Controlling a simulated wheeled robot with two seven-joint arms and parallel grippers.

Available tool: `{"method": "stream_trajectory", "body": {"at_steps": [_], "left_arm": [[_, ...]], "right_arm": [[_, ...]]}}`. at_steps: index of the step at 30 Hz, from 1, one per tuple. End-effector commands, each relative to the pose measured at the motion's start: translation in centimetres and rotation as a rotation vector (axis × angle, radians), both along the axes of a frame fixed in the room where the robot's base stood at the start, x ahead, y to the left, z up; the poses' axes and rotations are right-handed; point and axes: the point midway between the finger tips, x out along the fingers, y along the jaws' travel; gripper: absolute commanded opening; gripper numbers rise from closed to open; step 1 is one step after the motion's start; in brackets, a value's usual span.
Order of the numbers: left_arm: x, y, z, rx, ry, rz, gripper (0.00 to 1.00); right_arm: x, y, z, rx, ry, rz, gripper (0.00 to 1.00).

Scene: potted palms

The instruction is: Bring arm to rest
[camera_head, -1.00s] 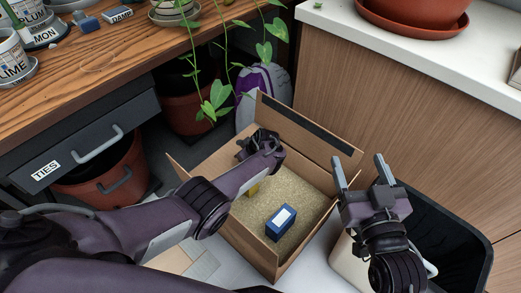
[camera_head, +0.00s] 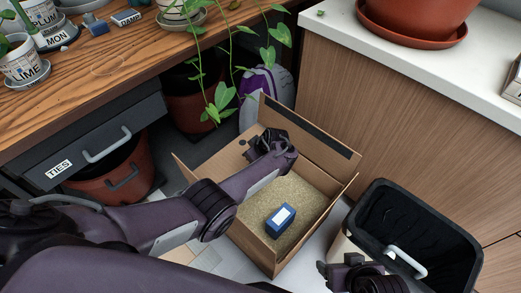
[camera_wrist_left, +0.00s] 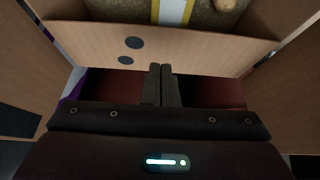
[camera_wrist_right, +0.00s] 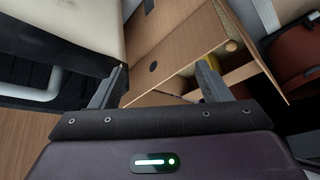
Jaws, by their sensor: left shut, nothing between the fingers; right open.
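My left arm reaches across the open cardboard box (camera_head: 318,222), and its dark left gripper (camera_head: 258,146) is over the box's far left side in the head view. In the left wrist view the left gripper's fingers (camera_wrist_left: 163,84) are together and empty, in front of a cardboard panel with two dark spots. My right gripper (camera_head: 338,268) is low at the bottom right in the head view, beside the black bin and partly cut off. In the right wrist view the right gripper's fingers (camera_wrist_right: 160,82) are wide apart and empty, with cardboard beyond them.
A blue box with a white label (camera_head: 280,220) lies on the grainy fill in the carton. A black bin (camera_head: 467,244) stands right of it. The wooden bench (camera_head: 130,55) and drawer (camera_head: 85,135) are at the left; a white counter (camera_head: 400,55) is at the right.

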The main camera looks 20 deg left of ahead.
Motion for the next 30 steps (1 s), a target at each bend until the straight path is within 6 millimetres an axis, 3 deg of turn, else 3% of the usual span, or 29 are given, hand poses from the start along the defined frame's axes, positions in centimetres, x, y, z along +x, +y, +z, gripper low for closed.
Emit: {"method": "stream_trajectory", "body": {"at_steps": [1, 6, 17, 20, 25, 30], "left_arm": [[-0.3, -1.1, 1.7, -0.006, -0.001, -0.003, 0.00], [-1.1, -2.9, 3.4, -0.004, -0.001, -0.002, 0.00], [-1.5, -3.8, 4.5, -0.002, -0.001, -0.001, 0.00], [-1.5, -3.8, 5.6, -0.002, -0.001, -0.001, 0.00], [-1.4, -3.8, 8.9, -0.002, -0.001, -0.001, 0.00], [-1.5, -3.8, 10.8, -0.002, -0.001, -0.001, 0.00]], "right_arm": [[-0.1, -0.8, 1.1, -0.023, 0.031, -0.012, 0.70], [-0.8, -2.5, 1.0, -0.075, 0.120, -0.040, 0.70], [-1.1, -3.5, 0.6, -0.104, 0.172, -0.059, 0.70], [-0.9, -3.7, -0.8, -0.108, 0.184, -0.069, 0.70], [-0.9, -5.0, -6.4, -0.125, 0.219, -0.109, 0.70], [-1.9, -6.8, -11.4, -0.143, 0.241, -0.149, 0.70]]}}
